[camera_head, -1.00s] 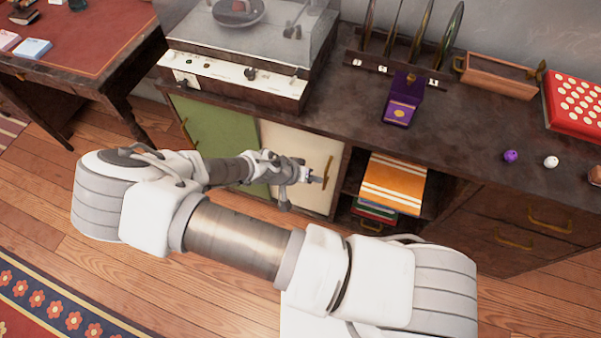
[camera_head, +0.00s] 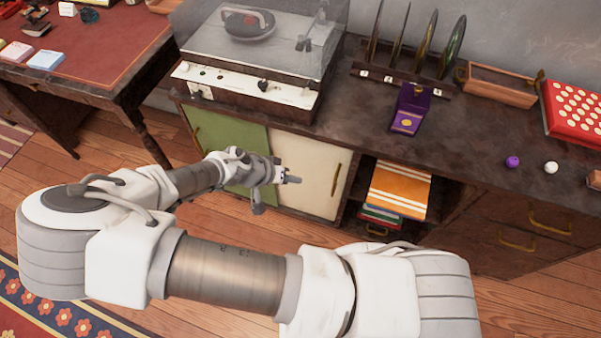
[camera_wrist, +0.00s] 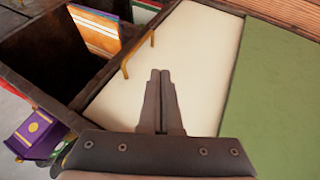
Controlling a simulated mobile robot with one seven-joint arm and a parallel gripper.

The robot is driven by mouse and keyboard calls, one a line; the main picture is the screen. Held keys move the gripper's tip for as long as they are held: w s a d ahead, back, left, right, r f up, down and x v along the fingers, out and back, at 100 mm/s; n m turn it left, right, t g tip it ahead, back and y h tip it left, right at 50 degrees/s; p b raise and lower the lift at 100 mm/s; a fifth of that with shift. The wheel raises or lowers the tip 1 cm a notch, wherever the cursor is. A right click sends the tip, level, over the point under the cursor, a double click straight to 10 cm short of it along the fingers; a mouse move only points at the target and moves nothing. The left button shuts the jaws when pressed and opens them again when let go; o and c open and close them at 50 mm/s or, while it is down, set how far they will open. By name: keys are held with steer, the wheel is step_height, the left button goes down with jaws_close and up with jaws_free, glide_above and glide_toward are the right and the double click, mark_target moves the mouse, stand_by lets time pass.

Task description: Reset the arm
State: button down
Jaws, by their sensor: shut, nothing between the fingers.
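My gripper (camera_head: 292,180) is shut and empty in the head view. It hangs in front of the sideboard's cream door (camera_head: 308,178), apart from it as far as I can tell. In the wrist view my gripper (camera_wrist: 160,75) has its two fingers pressed together, pointing over the cream door (camera_wrist: 185,45). My arm reaches from the lower right, bends at the left, and comes back toward the sideboard.
The sideboard's green door (camera_head: 232,145) is left of the cream one; an open shelf with orange-striped books (camera_head: 400,190) is right. On top stand a turntable (camera_head: 245,90), a purple box (camera_head: 409,108) and a red box (camera_head: 575,110). A desk (camera_head: 100,40) stands at left.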

steer(key=shift+a+r, duration=0.15)
steer(key=s+d+r+g+y, duration=0.15)
steer(key=r+y, duration=0.25)
steer(key=r, duration=0.6)
steer(key=s+r+g+y, duration=0.2)
steer(key=r+g+y, duration=0.15)
steer(key=r, duration=0.65)
steer(key=s+d+r+n+t, duration=0.1)
steer(key=s+d+r+t, duration=0.15)
steer(key=d+r, duration=0.3)
steer(key=s+d+r+n+t+h, duration=0.1)
steer(key=s+d+r+t, duration=0.2)
steer(key=r, duration=0.4)
steer(key=s+d+r+n+t, duration=0.1)
steer(key=s+d+r+t, duration=0.15)
steer(key=d+r, duration=0.4)
step_height(320, 180, up, 13)
steer(key=a+g+p, duration=0.1)
steer(key=p, duration=1.1)
steer(key=shift+f+p, duration=0.15)
steer(key=shift+p, duration=0.25)
